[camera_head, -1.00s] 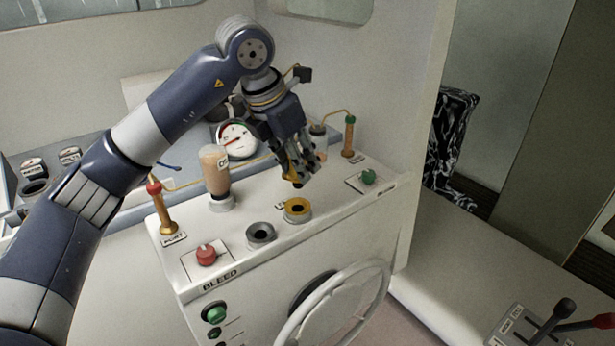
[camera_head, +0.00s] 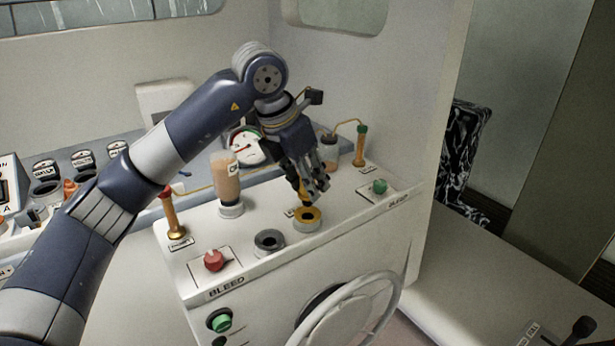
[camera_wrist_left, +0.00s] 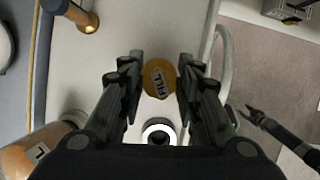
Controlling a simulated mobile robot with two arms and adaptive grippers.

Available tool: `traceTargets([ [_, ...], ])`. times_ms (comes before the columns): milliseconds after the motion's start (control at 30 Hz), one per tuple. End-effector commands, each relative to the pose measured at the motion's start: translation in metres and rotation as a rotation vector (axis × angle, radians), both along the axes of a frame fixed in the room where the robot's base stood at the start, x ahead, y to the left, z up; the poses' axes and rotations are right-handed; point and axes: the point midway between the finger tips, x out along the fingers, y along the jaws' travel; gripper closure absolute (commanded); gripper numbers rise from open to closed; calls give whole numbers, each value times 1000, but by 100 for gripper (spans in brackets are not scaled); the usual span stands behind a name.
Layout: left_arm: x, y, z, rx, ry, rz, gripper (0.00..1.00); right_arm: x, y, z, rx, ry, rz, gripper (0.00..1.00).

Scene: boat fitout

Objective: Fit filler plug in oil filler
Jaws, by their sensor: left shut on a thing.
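My left gripper (camera_head: 314,192) is shut on the filler plug (camera_head: 303,191), a yellow plug pointing down. In the left wrist view the plug's round yellow top (camera_wrist_left: 158,78), with a "FILL" label, sits between the fingers. The plug's lower end is just above, or at, the back edge of the yellow-ringed oil filler (camera_head: 307,218). Part of the filler's dark hole still shows. In the left wrist view the plug hides the filler. A dark, forked part (camera_wrist_left: 262,120) at the right of that view looks like my right gripper; its jaws are unclear.
A grey-ringed opening (camera_head: 269,241) lies left of the filler. An oil bottle (camera_head: 225,178) stands behind, with an orange post (camera_head: 173,215) to its left. A red knob (camera_head: 214,260), a green knob (camera_head: 379,186) and a handwheel (camera_head: 352,310) are nearby.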

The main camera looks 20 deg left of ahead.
Motion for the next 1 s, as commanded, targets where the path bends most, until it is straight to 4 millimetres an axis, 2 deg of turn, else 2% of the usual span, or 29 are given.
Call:
traceTargets([
  [1000, 0, 0, -42, 0, 0, 0, 92, 0, 4, -32, 5, 0, -4, 59],
])
